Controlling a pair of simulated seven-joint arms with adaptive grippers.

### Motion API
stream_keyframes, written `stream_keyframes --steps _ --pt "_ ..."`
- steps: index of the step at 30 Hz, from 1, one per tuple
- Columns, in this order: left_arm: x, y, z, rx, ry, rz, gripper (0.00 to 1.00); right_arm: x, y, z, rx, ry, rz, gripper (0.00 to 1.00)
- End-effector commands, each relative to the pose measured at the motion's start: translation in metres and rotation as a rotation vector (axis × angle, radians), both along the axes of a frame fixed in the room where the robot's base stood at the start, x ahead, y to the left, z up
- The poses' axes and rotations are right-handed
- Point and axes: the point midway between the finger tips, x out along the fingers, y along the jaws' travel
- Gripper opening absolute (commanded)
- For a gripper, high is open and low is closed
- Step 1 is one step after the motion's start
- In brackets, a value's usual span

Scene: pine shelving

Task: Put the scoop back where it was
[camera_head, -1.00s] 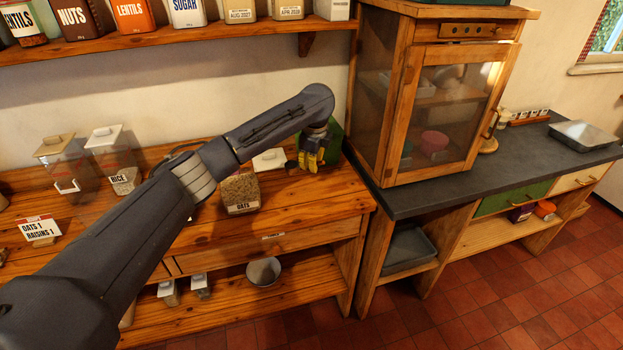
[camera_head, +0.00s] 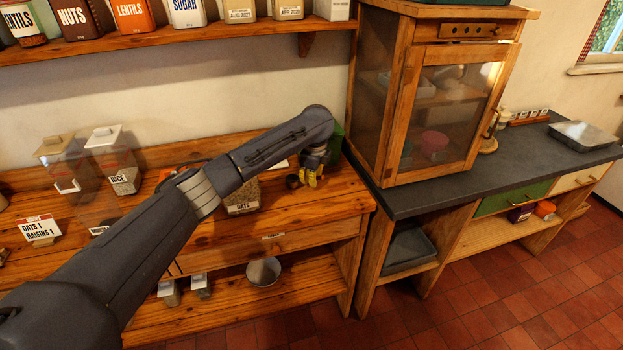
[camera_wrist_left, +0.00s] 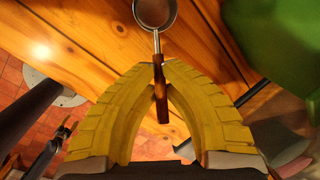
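My left gripper (camera_head: 312,182) is over the right end of the pine counter. In the left wrist view its yellow fingers (camera_wrist_left: 160,68) are closed around the brown handle of the scoop (camera_wrist_left: 155,12). The scoop's round metal bowl points away from the fingers, over the wood. In the head view the scoop (camera_head: 292,182) shows as a small dark round shape left of the fingers. The oats container (camera_head: 241,207) stands left of it, partly hidden by my arm. My right gripper is not in the head view; small dark parts low in the left wrist view are unclear.
A green object (camera_head: 336,143) stands close behind my left gripper. The glass-fronted cabinet (camera_head: 440,110) rises just to the right. A rice container (camera_head: 115,160) and a label card (camera_head: 40,230) are at the left. A metal bowl (camera_head: 263,271) sits on the lower shelf.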

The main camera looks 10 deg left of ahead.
Motion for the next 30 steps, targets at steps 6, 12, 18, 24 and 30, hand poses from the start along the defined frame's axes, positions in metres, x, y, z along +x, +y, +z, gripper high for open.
stream_keyframes --steps 6,12,18,24,30 --pt "0.000 0.000 -0.001 0.000 0.000 0.000 0.26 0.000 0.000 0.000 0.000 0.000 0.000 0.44" --pt "0.000 0.000 -0.001 0.000 0.000 0.000 0.30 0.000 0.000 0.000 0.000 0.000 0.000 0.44" --pt "-0.001 0.000 0.005 0.001 -0.002 -0.001 0.30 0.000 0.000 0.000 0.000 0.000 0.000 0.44" --pt "-0.006 -0.003 0.033 0.001 -0.004 -0.003 0.30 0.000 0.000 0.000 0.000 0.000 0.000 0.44" --pt "-0.013 -0.006 0.068 0.001 -0.004 -0.001 0.30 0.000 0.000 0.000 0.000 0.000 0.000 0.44"
